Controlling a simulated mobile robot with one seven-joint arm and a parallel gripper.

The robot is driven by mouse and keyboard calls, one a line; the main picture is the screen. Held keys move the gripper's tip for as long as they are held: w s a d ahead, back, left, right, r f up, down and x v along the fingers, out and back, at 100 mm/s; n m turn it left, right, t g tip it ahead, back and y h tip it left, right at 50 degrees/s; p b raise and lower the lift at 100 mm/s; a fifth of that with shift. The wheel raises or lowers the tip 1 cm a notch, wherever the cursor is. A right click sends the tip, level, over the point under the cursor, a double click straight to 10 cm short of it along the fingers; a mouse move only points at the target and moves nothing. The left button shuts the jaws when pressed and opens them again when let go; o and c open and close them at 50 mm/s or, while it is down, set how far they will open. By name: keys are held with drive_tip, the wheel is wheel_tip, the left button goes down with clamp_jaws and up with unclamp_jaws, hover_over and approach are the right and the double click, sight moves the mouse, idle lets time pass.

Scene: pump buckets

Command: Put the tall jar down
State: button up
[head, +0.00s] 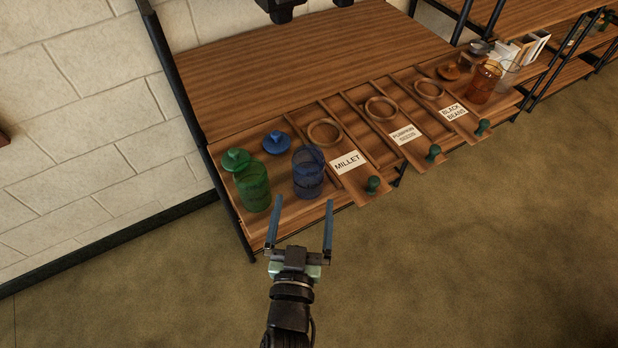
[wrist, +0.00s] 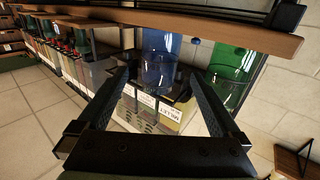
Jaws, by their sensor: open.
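A blue glass jar (head: 308,182) stands upright on the wooden shelf at its front left, without a lid on it. A green glass jar (head: 254,188) stands to its left. I cannot tell for sure which is the tall jar. My gripper (head: 302,202) is open and empty, with its fingers pointing at the blue jar and their tips at or just short of it. In the wrist view the blue jar (wrist: 160,55) shows beyond and between the fingertips, and the green jar (wrist: 232,72) is to the right. Contact with the fingers cannot be made out.
A blue lid (head: 277,142) and a green lid (head: 236,160) lie near the jars. Labelled wooden boards reading MILLET (head: 347,162), PUMPKIN SEEDS (head: 405,134) and BLACK BEANS (head: 453,112) line the shelf. An amber jar (head: 484,82) stands farther right. The floor (head: 480,250) in front is clear.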

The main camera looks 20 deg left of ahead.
sight(310, 160)
drive_tip(key=x, duration=0.4)
drive_tip(key=p+x, duration=0.1)
drive_tip(key=x, duration=0.4)
drive_tip(key=shift+r, duration=0.2)
drive_tip(key=shift+c, duration=0.2)
